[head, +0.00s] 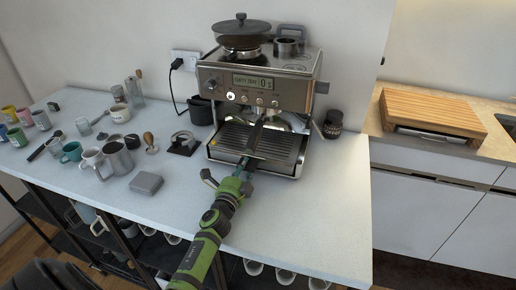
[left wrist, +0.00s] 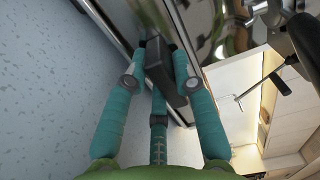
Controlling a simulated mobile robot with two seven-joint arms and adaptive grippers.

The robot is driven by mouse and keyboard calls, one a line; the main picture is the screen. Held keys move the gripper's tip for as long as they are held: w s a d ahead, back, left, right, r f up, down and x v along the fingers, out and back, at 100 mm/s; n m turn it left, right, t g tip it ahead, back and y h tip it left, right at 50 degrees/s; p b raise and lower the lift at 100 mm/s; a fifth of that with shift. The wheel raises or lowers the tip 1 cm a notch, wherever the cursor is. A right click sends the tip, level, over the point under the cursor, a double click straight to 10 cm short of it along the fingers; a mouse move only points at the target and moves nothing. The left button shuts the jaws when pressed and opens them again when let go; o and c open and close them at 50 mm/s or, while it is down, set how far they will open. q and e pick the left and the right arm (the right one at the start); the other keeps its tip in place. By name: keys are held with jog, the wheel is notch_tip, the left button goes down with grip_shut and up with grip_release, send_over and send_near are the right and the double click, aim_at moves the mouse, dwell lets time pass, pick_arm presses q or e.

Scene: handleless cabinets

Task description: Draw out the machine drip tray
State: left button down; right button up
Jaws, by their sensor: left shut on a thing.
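The drip tray (head: 282,147) has a dark ribbed top and a metal rim. It sits at the foot of the steel espresso machine (head: 283,88); I cannot tell if it is pulled out at all. My left gripper (head: 245,162) reaches the tray's front from below in the head view. In the left wrist view its teal fingers (left wrist: 159,55) stand on both sides of a dark bar-shaped handle (left wrist: 156,72) at the tray's front, and they are shut on it. The handle is hidden behind the gripper in the head view. My right gripper is out of view.
A grey box (head: 146,183), a tamper (head: 151,143), a metal jug (head: 117,158) and several cups stand left on the white counter (head: 300,215). A dark jar (head: 333,124) stands right of the machine. The counter before the tray is clear apart from my arm.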

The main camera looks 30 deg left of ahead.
pick_arm(q)
jog(key=shift+p+v, duration=0.55)
jog(key=shift+v, duration=1.75)
jog(key=shift+s+d+r, duration=0.1)
jog(key=shift+s+r, duration=0.05)
jog(key=shift+s, duration=0.2)
jog(key=shift+v, duration=2.8)
jog(key=shift+s+r, duration=0.1)
jog(key=shift+s+d, duration=0.1)
jog(key=shift+s, duration=0.3)
jog(key=shift+v, duration=2.05)
jog(key=shift+s, duration=0.2)
